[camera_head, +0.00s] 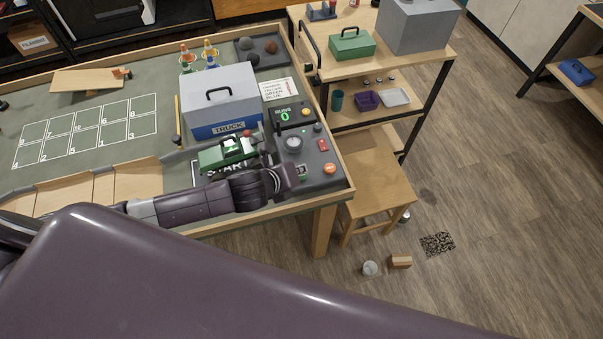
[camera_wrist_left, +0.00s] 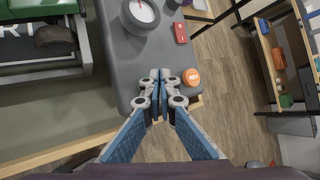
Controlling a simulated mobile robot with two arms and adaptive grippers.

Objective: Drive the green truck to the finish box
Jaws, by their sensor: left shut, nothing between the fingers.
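The green truck (camera_head: 225,153) stands on the START area at the table's front right; its side and a dark wheel (camera_wrist_left: 55,40) show at the left of the left wrist view. My left gripper (camera_head: 299,171) is shut and empty over the grey control console (camera_head: 322,155), to the right of the truck. In the left wrist view its fingertips (camera_wrist_left: 160,76) meet between the round dial (camera_wrist_left: 140,14) and an orange button (camera_wrist_left: 192,77). A red switch (camera_wrist_left: 180,32) lies beyond. I cannot tell whether the fingertips touch the console. A numbered grid (camera_head: 85,130) lies on the left; no finish label is readable. My right gripper is out of view.
A grey-and-blue box marked TRUCK (camera_head: 222,97) stands behind the truck. Wooden ramps (camera_head: 110,185) line the front left, a tilted plank (camera_head: 90,80) the back left. Two cones (camera_head: 210,53) and rocks (camera_head: 246,44) are at the back. A stool (camera_head: 372,175) stands right of the table.

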